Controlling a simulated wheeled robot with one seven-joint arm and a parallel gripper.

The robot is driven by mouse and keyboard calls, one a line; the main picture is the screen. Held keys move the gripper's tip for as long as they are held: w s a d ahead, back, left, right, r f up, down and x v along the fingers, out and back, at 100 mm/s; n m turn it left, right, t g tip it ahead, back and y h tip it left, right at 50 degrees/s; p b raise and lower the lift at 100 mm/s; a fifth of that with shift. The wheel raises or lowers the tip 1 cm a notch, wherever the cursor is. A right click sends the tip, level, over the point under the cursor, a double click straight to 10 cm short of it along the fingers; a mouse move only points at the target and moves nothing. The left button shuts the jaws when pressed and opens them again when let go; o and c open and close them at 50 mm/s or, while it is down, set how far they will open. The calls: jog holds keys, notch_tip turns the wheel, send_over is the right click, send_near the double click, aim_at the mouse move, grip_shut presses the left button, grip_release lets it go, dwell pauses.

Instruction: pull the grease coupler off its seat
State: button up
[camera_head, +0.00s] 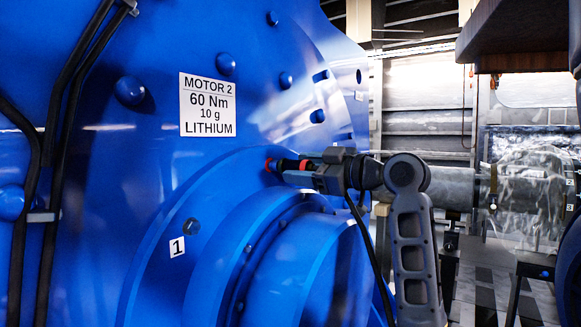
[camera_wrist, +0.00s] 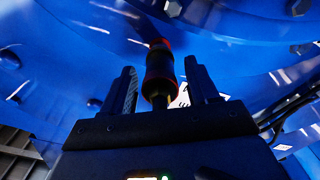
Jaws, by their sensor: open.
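The grease coupler is a small black cylinder with red rings. In the head view the coupler (camera_head: 288,165) sticks out of the blue face of the motor (camera_head: 150,150), its far end at the blue surface. In the wrist view the coupler (camera_wrist: 159,72) stands between the two fingers of my gripper (camera_wrist: 163,88), with a gap on each side. In the head view my gripper (camera_head: 308,175) reaches in from the right, around the coupler's near end. The fingers are open. The seat itself is hidden behind the coupler.
A label reading MOTOR 2, 60 Nm, 10 g, LITHIUM (camera_head: 208,105) is on the motor face. A bolt (camera_head: 192,227) beside a tag "1" (camera_head: 177,248) sits lower left. Black hoses (camera_head: 62,130) run down the left. A raised blue hub (camera_head: 300,265) bulges below my gripper.

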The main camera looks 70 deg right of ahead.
aim_at(283, 167)
jog(key=shift+x, duration=2.3)
jog(key=shift+w+a+f+b, duration=0.1)
jog(key=shift+w+a+b, duration=0.15)
jog(key=shift+w+b, duration=0.1)
jog(key=shift+s, duration=0.1)
grip_shut()
jog(key=shift+s, duration=0.25)
jog(key=shift+v, duration=2.8)
